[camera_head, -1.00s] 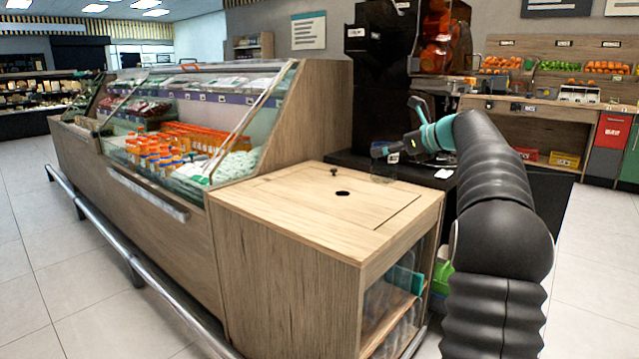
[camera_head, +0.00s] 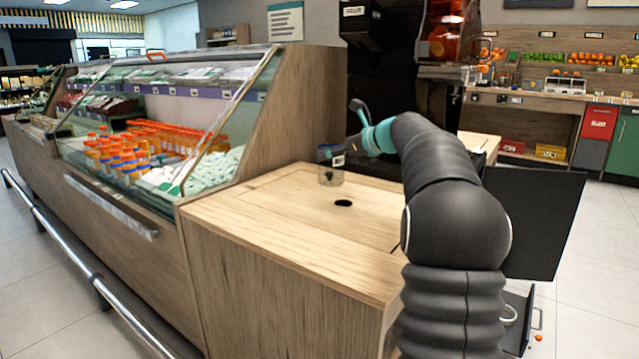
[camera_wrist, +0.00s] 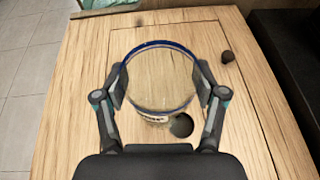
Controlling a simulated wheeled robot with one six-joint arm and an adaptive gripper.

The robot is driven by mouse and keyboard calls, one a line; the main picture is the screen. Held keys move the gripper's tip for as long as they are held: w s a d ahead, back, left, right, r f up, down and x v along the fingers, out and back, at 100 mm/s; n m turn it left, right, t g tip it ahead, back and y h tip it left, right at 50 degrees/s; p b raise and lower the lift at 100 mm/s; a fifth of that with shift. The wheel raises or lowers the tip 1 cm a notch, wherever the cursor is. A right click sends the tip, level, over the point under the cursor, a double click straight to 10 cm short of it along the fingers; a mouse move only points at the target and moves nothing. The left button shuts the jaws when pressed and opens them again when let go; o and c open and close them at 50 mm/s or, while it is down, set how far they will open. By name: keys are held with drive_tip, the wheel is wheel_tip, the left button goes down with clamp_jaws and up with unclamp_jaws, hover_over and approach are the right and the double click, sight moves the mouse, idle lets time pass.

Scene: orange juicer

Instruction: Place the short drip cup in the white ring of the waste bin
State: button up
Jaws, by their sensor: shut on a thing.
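The short drip cup (camera_wrist: 160,80) is clear, with a blue rim and a small white label. In the wrist view it sits between the two fingers of my gripper (camera_wrist: 160,85), which is shut on it. In the head view my gripper (camera_head: 331,158) holds the cup (camera_head: 331,176) over the wooden cabinet top (camera_head: 260,205), near a round black hole (camera_head: 343,204). In the wrist view the hole (camera_wrist: 181,125) shows beside the cup's lower right edge. I cannot make out a white ring or say which thing is the waste bin.
A dark knob (camera_wrist: 228,57) stands on the cabinet top. The glass-fronted display case (camera_head: 165,120) is at left. A tall black machine (camera_head: 385,70) stands behind my arm. A black panel (camera_head: 545,225) and an open drawer (camera_head: 517,322) are at right.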

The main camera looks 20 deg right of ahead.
sight(320, 175)
drive_tip(key=a, duration=0.1)
drive_tip(key=a+f, duration=0.2)
drive_tip(key=shift+w+a+f+b, duration=0.15)
drive_tip(key=shift+w+a+b, duration=0.15)
drive_tip(key=shift+w+a, duration=0.05)
drive_tip(key=shift+f+b, duration=0.6)
drive_tip(key=shift+f, duration=1.35)
drive_tip(key=shift+f, duration=0.2)
drive_tip(key=o, duration=1.1)
drive_tip(key=shift+r, duration=0.1)
drive_tip(key=shift+d+r, duration=0.1)
drive_tip(key=shift+r, duration=0.1)
drive_tip(key=v, duration=1.1)
drive_tip(key=shift+s+d+p, duration=0.1)
drive_tip(key=shift+s+p, duration=0.25)
